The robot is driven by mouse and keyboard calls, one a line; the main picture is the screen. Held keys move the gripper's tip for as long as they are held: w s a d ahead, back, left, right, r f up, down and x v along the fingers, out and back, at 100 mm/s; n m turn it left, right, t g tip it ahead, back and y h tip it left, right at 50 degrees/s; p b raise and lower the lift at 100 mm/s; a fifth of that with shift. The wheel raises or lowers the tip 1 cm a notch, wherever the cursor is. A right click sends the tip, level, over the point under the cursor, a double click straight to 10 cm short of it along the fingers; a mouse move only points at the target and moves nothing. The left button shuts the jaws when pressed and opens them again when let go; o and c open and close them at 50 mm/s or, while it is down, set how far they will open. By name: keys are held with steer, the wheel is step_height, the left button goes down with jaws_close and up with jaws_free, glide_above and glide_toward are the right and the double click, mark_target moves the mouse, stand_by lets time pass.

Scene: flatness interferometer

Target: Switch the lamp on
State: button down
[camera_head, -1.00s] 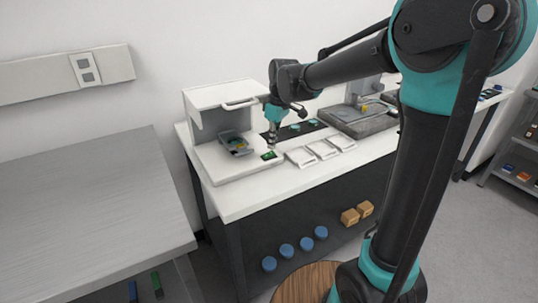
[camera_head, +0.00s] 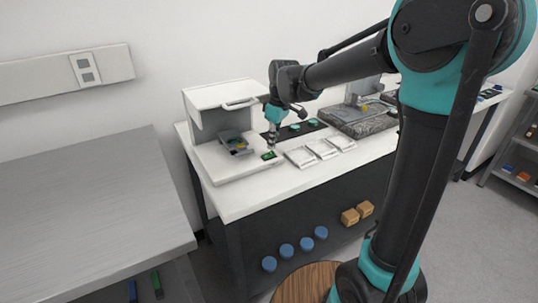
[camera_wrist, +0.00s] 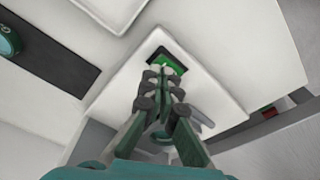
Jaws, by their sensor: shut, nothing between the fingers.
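The white interferometer (camera_head: 215,98) stands on the left end of the white bench. A green rocker switch (camera_head: 269,155) in a dark frame sits at the front right corner of its base. The switch also shows in the wrist view (camera_wrist: 167,64), partly covered by my fingers. My gripper (camera_head: 271,147) is shut and empty, pointing down at the switch. In the wrist view my fingertips (camera_wrist: 163,72) overlap the switch's near edge. I cannot tell whether they touch it. The green face looks bright, but its switched state is unclear.
Several white trays (camera_head: 322,148) lie right of the switch. A dark strip (camera_head: 306,128) with teal-topped pieces lies behind them. A grey stone plate (camera_head: 360,119) stands farther right. A grey table (camera_head: 85,200) is at the left.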

mark_target(272, 153)
steer(key=shift+f, duration=0.9)
stand_by(0.4)
steer(key=shift+r, duration=3.55)
